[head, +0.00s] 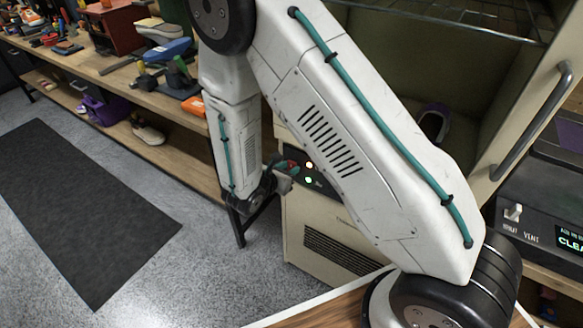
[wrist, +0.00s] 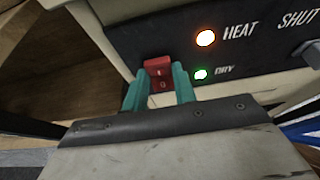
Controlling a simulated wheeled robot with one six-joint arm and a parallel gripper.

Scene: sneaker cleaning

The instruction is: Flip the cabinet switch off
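The cabinet's red rocker switch (wrist: 158,72) shows in the wrist view on a dark panel (wrist: 240,55), with an "I" mark above an "O" mark. An orange light (wrist: 206,38) by HEAT and a green light (wrist: 201,74) by DRY are lit. My gripper (wrist: 159,92) has its two teal fingers apart, one at each side of the switch's lower part, with nothing held. I cannot tell whether they touch it. In the head view my gripper (head: 284,181) is at the front panel of the cream cabinet (head: 312,236), and my arm hides part of the cabinet.
The cabinet's door with its long handle (head: 533,122) stands open at the right. A shoe (head: 434,122) is inside. A black box with a lever and display (head: 567,240) is at the right. A wooden bench (head: 165,100) with tools runs along the left.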

